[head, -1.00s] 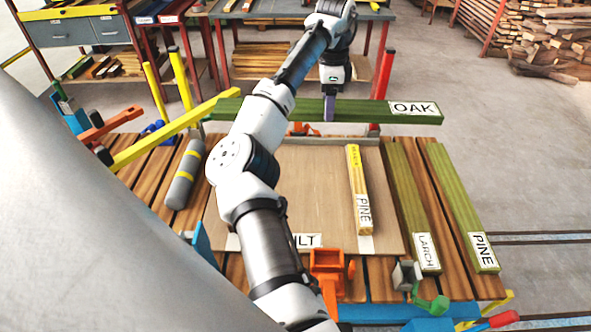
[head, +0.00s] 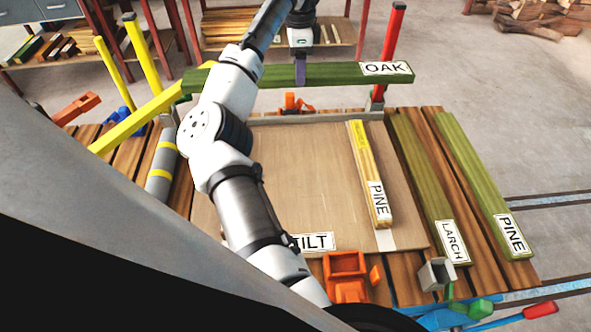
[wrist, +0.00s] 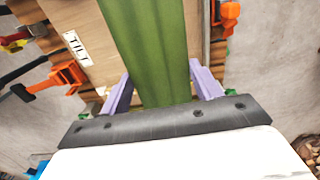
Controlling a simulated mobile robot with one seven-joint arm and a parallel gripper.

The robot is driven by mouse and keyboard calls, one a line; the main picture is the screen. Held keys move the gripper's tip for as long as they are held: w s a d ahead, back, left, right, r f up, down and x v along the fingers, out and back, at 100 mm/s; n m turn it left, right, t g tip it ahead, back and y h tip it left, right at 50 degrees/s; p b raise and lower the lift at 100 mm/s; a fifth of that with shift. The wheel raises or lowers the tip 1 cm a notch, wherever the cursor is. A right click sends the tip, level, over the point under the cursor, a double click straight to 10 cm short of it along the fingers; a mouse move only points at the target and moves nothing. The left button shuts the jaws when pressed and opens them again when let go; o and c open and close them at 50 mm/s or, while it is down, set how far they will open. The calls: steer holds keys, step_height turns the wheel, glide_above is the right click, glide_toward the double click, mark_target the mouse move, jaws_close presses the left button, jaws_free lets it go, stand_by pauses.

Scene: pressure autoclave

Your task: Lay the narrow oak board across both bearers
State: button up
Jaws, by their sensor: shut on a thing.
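The oak board (head: 340,74) is long and green with a white OAK label near its right end. My gripper (head: 300,72) is shut on it near mid-length, one purple finger showing on its near side. The board looks held above the bench's far edge, running left to right. In the wrist view my gripper (wrist: 163,88) has a purple finger on each side of the board (wrist: 150,40). A yellow-topped strip marked PINE (head: 368,165) lies on the panel; its small yellow label is unreadable. I cannot tell whether it is a bearer. My arm hides part of the panel's left.
The plywood panel (head: 300,180) labelled TILT lies on the slatted bench. Green LARCH (head: 425,175) and PINE (head: 478,180) boards lie to the right. A red post (head: 390,50) and yellow posts (head: 138,60) stand at the far side. A grey cylinder (head: 162,165) lies left.

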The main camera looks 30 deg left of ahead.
steer(key=shift+s+d+f+b, duration=0.1)
steer(key=shift+d+f+b, duration=0.05)
steer(key=shift+f+b, duration=0.3)
steer(key=shift+s+d+f+b, duration=0.15)
steer(key=shift+f+b, duration=0.15)
steer(key=shift+f, duration=0.2)
steer(key=shift+w+f, duration=0.1)
steer(key=shift+f, duration=0.15)
steer(key=shift+f+b, duration=0.55)
steer(key=shift+f, duration=9.45)
steer(key=shift+f, duration=0.15)
steer(key=o, duration=1.5)
step_height(320, 180, up, 12)
steer(key=shift+r, duration=0.15)
